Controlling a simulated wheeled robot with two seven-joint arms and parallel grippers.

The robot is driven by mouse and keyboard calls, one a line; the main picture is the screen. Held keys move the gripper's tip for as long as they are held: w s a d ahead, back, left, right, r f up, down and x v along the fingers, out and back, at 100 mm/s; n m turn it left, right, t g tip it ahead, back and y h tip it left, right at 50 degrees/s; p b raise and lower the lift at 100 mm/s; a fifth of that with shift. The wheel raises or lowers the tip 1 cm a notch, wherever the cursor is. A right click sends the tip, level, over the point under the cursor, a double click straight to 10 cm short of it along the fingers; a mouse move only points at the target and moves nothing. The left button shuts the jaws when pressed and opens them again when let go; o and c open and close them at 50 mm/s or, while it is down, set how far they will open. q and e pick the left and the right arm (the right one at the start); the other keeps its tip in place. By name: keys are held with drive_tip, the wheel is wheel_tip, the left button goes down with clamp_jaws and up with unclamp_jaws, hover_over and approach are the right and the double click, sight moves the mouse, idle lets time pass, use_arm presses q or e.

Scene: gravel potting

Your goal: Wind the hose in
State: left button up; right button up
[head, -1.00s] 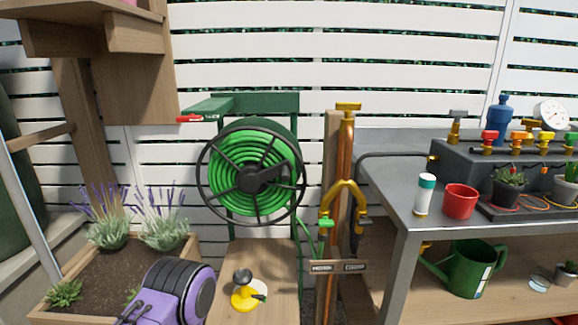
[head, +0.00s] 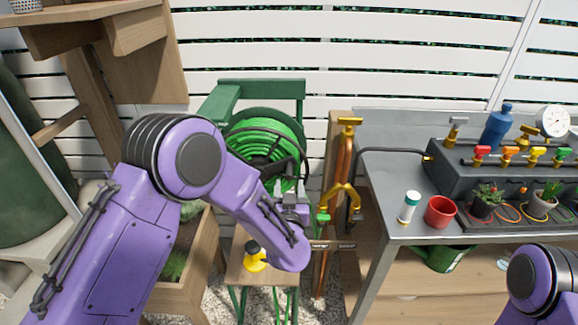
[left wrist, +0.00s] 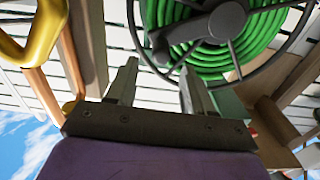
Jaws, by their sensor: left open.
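The hose reel is a dark spoked wheel holding a coiled green hose (head: 262,133), on a green stand (head: 228,92) before the white fence. In the left wrist view the coil (left wrist: 268,40) fills the upper right, and a dark crank handle (left wrist: 192,30) crosses the reel's face. My left gripper (head: 291,186) is open and empty in front of the reel's lower right. Its two fingers (left wrist: 158,70) point up towards the handle, which lies just beyond the tips; contact is not seen. My left arm hides the reel's lower left. My right gripper is out of view.
A copper standpipe with brass fittings (head: 347,160) stands close right of my left gripper. A metal bench (head: 388,216) with a red cup (head: 440,211) and white bottle (head: 409,206) is further right. A yellow item (head: 254,262) sits on the wooden stand below.

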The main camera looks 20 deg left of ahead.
sight(289, 178)
use_arm(q)
drive_tip(key=x, duration=0.7)
drive_tip(key=shift+w+a+f+p, duration=0.1)
drive_tip(key=shift+f+p, duration=0.05)
drive_tip(key=shift+p, duration=0.15)
clamp_jaws()
